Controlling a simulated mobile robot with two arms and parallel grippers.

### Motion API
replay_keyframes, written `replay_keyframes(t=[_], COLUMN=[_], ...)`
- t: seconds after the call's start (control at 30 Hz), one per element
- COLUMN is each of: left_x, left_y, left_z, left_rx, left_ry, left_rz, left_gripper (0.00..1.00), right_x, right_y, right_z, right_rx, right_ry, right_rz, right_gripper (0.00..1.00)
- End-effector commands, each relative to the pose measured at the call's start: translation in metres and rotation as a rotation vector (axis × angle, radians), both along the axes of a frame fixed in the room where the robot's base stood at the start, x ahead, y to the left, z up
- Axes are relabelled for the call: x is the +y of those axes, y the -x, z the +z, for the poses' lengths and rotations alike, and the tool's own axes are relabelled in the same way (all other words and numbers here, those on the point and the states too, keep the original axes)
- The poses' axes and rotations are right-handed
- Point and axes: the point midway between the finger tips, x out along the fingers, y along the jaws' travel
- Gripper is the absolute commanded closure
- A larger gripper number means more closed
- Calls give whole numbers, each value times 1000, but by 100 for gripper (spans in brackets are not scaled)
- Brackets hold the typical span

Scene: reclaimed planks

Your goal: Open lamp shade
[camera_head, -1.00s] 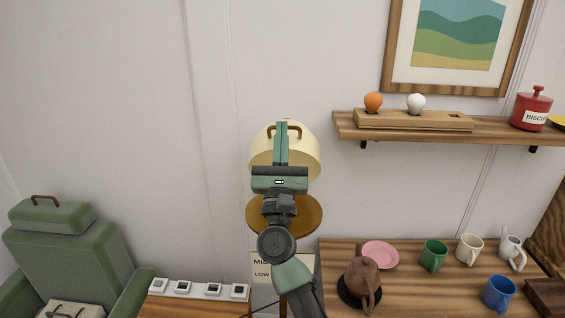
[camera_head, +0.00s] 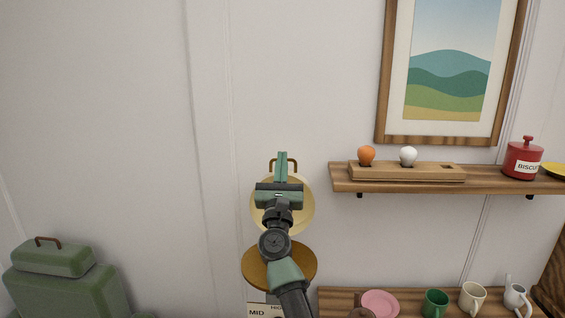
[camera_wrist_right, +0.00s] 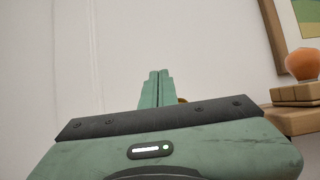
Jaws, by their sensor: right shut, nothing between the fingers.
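The cream lamp shade (camera_head: 304,210) shows in the head view as a round, pale yellow face, with its brown handle (camera_head: 295,163) standing up at the top edge. A round brown disc (camera_head: 255,265) is below it. My right gripper (camera_head: 281,155) is in front of the shade, with its fingers shut and pointing up across the handle. In the right wrist view the shut fingers (camera_wrist_right: 157,74) hide most of the handle, and only a small brown piece (camera_wrist_right: 183,100) shows beside them. I cannot tell whether they touch it. My left gripper is not in view.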

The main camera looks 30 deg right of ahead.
Motion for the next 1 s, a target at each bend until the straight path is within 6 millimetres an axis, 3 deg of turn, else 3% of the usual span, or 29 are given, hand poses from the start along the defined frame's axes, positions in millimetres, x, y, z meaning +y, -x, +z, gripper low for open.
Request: replay_keyframes(t=[0.3, 1.0], left_x=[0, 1], left_y=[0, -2], left_z=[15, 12], left_rx=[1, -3], left_ry=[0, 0], left_rz=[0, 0], left_gripper=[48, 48], right_x=[-8, -2], right_y=[-19, -22], right_z=[1, -3], right_rx=[73, 82], right_ry=[-47, -54], right_rz=[3, 3], right_gripper=[100, 100])
